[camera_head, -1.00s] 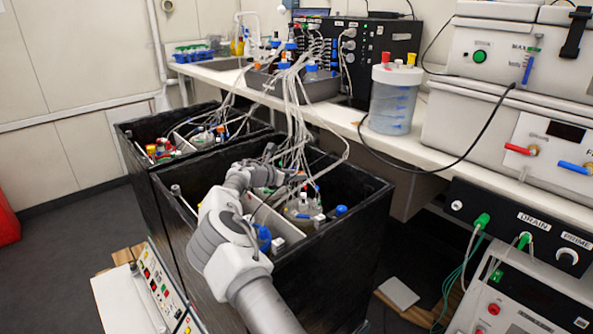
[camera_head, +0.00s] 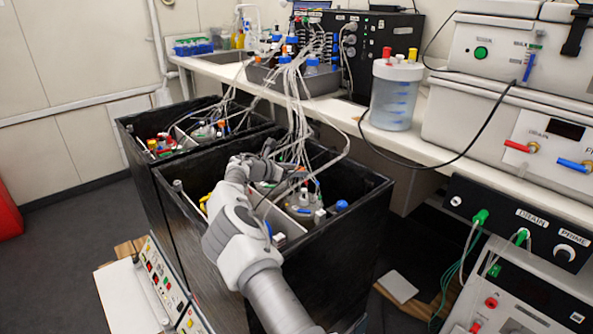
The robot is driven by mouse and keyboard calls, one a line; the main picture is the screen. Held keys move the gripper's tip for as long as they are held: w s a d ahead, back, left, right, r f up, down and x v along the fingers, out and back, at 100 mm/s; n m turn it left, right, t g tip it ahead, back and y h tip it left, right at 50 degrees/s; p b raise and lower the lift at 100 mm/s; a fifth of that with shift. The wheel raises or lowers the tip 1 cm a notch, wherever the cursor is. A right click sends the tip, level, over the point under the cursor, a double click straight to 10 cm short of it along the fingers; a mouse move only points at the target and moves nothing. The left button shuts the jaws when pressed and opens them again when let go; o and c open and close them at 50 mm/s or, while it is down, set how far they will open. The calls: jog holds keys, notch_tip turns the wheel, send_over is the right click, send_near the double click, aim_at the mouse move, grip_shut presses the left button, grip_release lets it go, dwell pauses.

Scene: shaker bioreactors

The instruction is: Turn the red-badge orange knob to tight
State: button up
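I cannot single out an orange knob with a red badge. Small red and orange parts (camera_head: 160,143) show in the far black box (camera_head: 128,150), too small to make out as knobs. My gripper (camera_head: 270,170) is over the near black box (camera_head: 335,250), among pale tubes. Its fingers are small, dark and partly lost among the tubes, so I cannot tell whether they are open or shut, or touching anything. A clear vessel with a metal lid (camera_head: 304,203) stands in the near box, right of my gripper. My arm hides part of this box.
Pale tubes (camera_head: 300,120) run from the bench bottles down into the boxes, close around my gripper. A yellow part (camera_head: 204,203) shows at the near box's left. A white bench (camera_head: 430,155) with a clear container (camera_head: 397,95) stands behind. A control panel (camera_head: 163,280) is at lower left.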

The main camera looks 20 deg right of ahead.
jog(key=shift+o, duration=0.2)
jog(key=shift+r, duration=0.1)
jog(key=shift+s+a+r, duration=0.1)
jog(key=shift+a+r, duration=0.05)
jog(key=shift+a, duration=0.1)
jog(key=p+v, duration=0.4)
jog(key=v, duration=1.2)
jog(key=shift+s+a, duration=0.25)
jog(key=shift+a, duration=0.1)
